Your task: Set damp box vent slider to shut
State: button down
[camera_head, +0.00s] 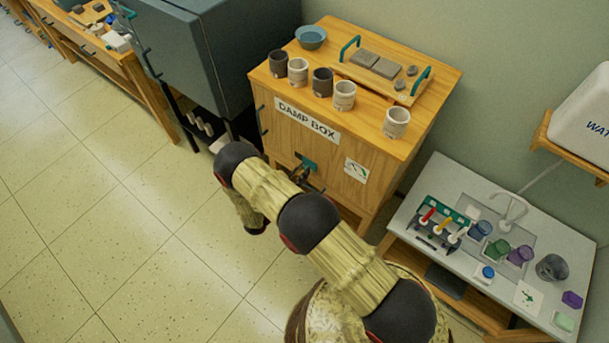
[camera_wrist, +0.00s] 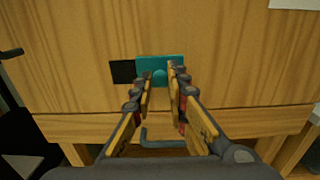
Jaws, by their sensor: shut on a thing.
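The damp box (camera_head: 300,140) is a wooden cabinet with a "DAMP BOX" label on its front. Its teal vent slider (camera_wrist: 150,64) sits low on the front panel and also shows in the head view (camera_head: 307,161). A round teal knob (camera_wrist: 160,75) stands out from the slider. A dark vent opening (camera_wrist: 122,72) shows just left of the slider, so the vent is at least partly uncovered. My gripper (camera_wrist: 160,80) is shut on the slider knob, one finger on each side. In the head view my arm partly hides the gripper.
Several cups, a blue bowl (camera_head: 311,36) and a board with teal handles (camera_head: 378,76) stand on the box top. A dark cabinet (camera_head: 205,60) is at left and a sink table (camera_head: 425,200) at right. A dark handle (camera_wrist: 165,143) is below the slider.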

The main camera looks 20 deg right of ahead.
aim_at(300, 156)
jog(key=w+a+b, duration=0.2)
jog(key=w, duration=0.1)
jog(key=shift+w+a+f, duration=0.15)
jog(key=shift+w+a, duration=0.1)
jog(key=shift+a, duration=0.05)
jog(key=shift+w+a+r, duration=0.2)
jog(key=shift+w+a, duration=0.05)
jog(key=shift+w, duration=0.05)
jog(key=c, duration=1.9)
grip_release()
jog(key=shift+w, duration=0.1)
jog(key=shift+o, duration=0.7)
jog(key=shift+a, duration=0.1)
jog(key=v, duration=1.2)
jog(key=shift+f, duration=0.1)
